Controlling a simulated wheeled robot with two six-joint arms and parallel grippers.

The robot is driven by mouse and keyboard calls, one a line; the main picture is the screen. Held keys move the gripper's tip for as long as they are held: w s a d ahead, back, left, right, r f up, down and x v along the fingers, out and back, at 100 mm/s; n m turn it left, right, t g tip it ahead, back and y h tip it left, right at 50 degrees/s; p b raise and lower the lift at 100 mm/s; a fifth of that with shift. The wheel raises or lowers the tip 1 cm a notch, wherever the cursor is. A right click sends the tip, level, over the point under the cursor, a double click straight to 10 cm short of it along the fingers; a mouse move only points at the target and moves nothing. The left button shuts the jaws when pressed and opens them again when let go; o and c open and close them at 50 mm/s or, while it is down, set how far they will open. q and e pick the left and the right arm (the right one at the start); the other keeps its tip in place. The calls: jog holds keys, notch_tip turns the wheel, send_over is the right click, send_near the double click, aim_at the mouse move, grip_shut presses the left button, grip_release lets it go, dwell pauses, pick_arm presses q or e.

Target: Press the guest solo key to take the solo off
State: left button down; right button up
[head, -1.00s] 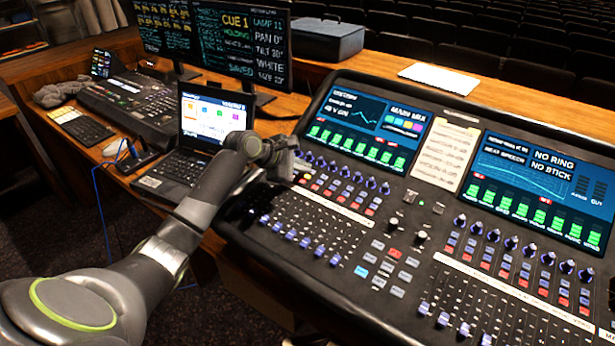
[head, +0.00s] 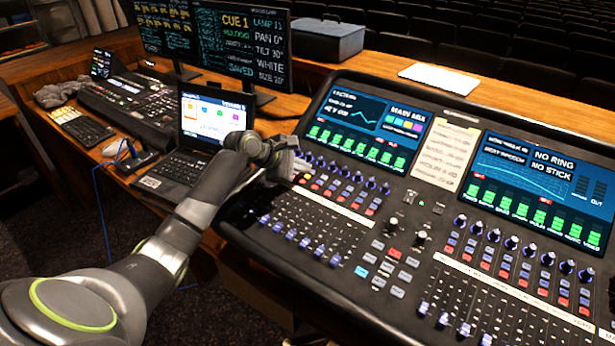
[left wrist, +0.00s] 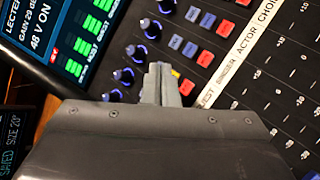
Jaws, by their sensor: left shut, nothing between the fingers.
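The guest channel sits at the left end of the mixing desk (head: 330,222). In the left wrist view its label, partly cut to "EST", shows on the white strip (left wrist: 238,60). Above that label are a lit yellow key (left wrist: 176,73) and a red key (left wrist: 187,87). Which of them is the solo key I cannot read. My left gripper (left wrist: 161,72) is shut and empty, its fingertips right beside the yellow key and hiding part of that key column. Whether they touch a key I cannot tell. In the head view the left gripper (head: 291,165) is over the desk's left edge.
A laptop (head: 205,125) stands left of the gripper, with a smaller console (head: 120,98) and a keypad (head: 82,125) beyond. Dark knobs (left wrist: 122,77) lie close to the fingers. Two monitors (head: 240,45) and a grey case (head: 327,40) stand behind.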

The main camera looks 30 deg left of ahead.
dwell(0.5)
pick_arm(q)
jog(key=shift+f+p, duration=0.25)
jog(key=shift+p, duration=0.2)
jog(key=shift+f, duration=0.2)
jog(key=shift+f, duration=0.25)
dwell(0.4)
jog(key=shift+r+p, duration=0.75)
jog(key=shift+p, duration=0.75)
